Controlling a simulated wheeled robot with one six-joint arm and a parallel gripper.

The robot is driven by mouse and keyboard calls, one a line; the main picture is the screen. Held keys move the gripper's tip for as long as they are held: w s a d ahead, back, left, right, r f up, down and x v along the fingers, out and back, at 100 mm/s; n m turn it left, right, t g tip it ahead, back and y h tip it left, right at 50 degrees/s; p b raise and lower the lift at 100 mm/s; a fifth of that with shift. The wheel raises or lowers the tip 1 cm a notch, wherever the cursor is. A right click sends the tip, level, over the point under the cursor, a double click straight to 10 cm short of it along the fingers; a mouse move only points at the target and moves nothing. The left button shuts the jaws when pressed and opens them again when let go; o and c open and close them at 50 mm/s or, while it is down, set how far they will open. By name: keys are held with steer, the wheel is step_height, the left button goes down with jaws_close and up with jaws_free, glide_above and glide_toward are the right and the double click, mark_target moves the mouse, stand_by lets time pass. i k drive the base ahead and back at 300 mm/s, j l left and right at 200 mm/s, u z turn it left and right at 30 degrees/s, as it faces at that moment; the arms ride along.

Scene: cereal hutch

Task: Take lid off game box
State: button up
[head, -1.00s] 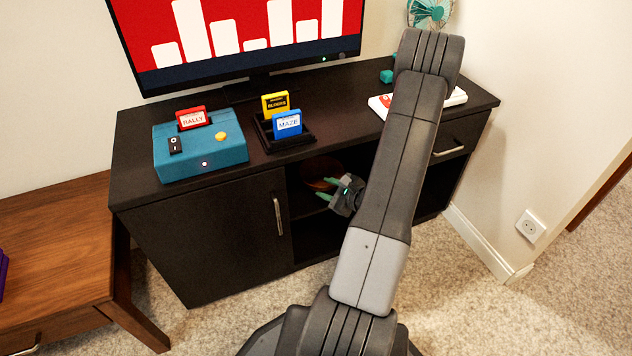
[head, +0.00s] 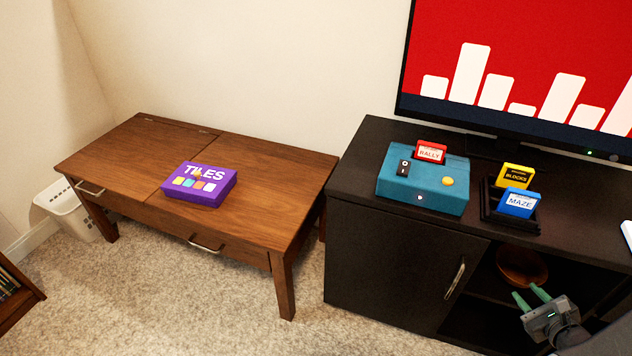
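The game box is a purple box marked TILES (head: 198,184), with coloured squares on its top and a small orange knob-like spot near the middle. It lies closed on the wooden table (head: 255,155), at the left of the head view. My gripper (head: 532,298) is at the lower right, in front of the black cabinet's open shelf and far from the box. Its two green fingers are spread apart with nothing between them.
The black cabinet (head: 385,265) stands right of the table. On it are a teal console (head: 425,183) with a RALLY cartridge, a rack with BLOCKS (head: 515,176) and MAZE (head: 518,203) cartridges, and a screen. A brown bowl (head: 522,264) sits inside. Carpet (head: 190,290) in front is clear.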

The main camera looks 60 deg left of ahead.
mark_target(207, 183)
steer(key=k+l+u, duration=0.15)
steer(key=u, duration=0.2)
steer(key=k+l+u, duration=0.3)
steer(key=i+u, duration=0.1)
steer(key=u, duration=0.35)
steer(key=i+j+u, duration=0.1)
steer(key=u, duration=0.4)
steer(key=i+u, duration=0.1)
steer(key=u, duration=0.35)
steer(key=i+l+u, duration=0.1)
steer(key=u, duration=0.4)
steer(key=i+l+u, duration=0.1)
steer(key=u, duration=0.35)
